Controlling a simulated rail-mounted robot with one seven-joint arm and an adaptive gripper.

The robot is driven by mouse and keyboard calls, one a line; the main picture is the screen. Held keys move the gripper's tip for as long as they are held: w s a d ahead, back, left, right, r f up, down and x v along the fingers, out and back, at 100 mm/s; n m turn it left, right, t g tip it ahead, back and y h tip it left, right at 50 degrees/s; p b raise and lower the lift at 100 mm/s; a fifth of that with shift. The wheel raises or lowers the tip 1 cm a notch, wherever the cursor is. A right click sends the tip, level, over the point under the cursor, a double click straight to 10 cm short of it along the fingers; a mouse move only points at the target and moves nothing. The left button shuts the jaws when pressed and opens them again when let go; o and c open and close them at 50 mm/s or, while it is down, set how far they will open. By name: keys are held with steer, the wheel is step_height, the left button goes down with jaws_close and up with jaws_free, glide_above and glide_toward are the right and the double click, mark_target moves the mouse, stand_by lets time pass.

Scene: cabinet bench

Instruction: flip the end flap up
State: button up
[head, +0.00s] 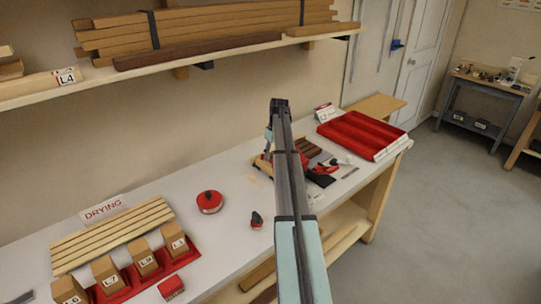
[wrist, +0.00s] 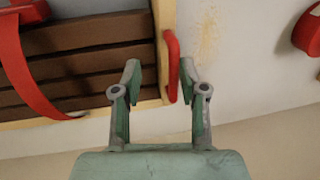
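In the wrist view a wooden frame (wrist: 160,20) holds dark brown slats (wrist: 80,65). A red strip (wrist: 172,65) stands along its end board, probably the end flap; I cannot tell for sure. My gripper (wrist: 162,78) is open, with one finger over the frame side and the other on the far side of the red strip. I cannot tell whether either finger touches. In the head view my arm hides much of the frame, and the dark slats (head: 309,148) show to its right. My gripper (head: 268,140) is at the frame's left end, partly hidden.
A red strap (wrist: 28,70) crosses the slats. A red round container (head: 209,202) and a small red-black item (head: 256,220) sit on the bench left of the arm. A red tray (head: 362,135) lies right. A loaded shelf (head: 110,78) runs above the bench along the wall.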

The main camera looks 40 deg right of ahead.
steer(key=shift+r, duration=0.25)
steer(key=shift+r, duration=0.2)
step_height(320, 180, up, 11)
steer(key=d, duration=0.2)
stand_by(0.5)
